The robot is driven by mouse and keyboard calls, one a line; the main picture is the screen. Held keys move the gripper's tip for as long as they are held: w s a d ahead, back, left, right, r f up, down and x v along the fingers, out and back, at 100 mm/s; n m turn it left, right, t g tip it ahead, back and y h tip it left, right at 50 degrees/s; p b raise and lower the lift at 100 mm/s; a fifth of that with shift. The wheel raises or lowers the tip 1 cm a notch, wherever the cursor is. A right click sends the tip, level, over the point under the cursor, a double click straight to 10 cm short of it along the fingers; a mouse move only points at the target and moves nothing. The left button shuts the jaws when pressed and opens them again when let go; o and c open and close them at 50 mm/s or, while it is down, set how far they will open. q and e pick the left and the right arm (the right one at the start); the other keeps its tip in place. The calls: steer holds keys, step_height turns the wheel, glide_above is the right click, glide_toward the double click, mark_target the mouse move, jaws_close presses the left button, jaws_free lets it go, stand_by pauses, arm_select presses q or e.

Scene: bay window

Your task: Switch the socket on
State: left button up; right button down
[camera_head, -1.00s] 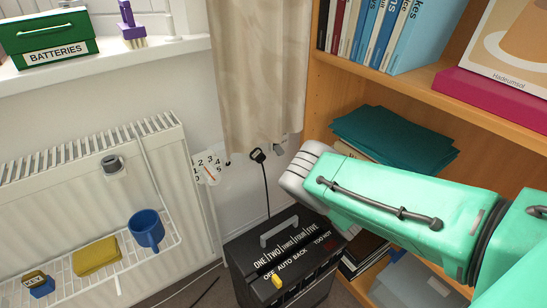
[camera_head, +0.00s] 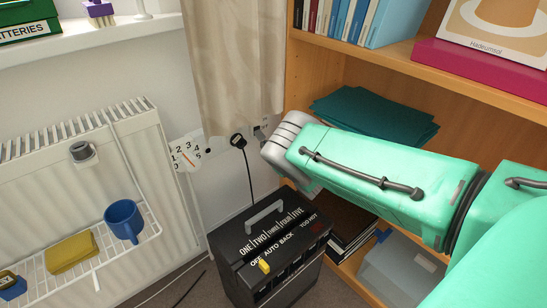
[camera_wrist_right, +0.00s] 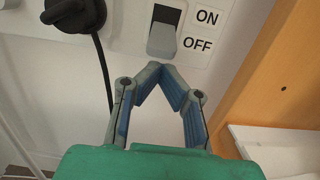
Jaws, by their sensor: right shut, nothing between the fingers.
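The socket's rocker switch (camera_wrist_right: 164,35) sits on a white wall plate in the right wrist view. Its upper part is dark and its lower part is light grey; I cannot tell its state for sure. The ON label (camera_wrist_right: 208,17) is above the OFF label (camera_wrist_right: 197,45), right of the switch. A black plug (camera_wrist_right: 75,14) with its cable is to the left. My right gripper (camera_wrist_right: 165,71) is shut and empty, its tips just below the switch in the picture; contact is not clear. In the head view my right gripper (camera_head: 286,142) hides part of the wall by the socket (camera_head: 262,130). My left gripper is not in view.
A wooden bookshelf (camera_head: 289,77) stands close on the right. A black heater (camera_head: 262,240) stands on the floor below. A curtain (camera_head: 228,65) hangs above the socket.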

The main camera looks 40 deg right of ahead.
steer(key=shift+w, duration=0.3)
steer(key=shift+r, duration=0.1)
steer(key=r+g+p, duration=0.1)
steer(key=g+p, duration=0.1)
steer(key=s+r+g+p, duration=0.1)
steer(key=g+p, duration=0.1)
steer(key=p, duration=0.1)
steer(key=shift+p, duration=0.35)
stand_by(0.8)
steer(key=shift+s+d+r, duration=0.1)
steer(key=shift+s+r, duration=0.05)
steer(key=shift+r, duration=0.25)
stand_by(0.6)
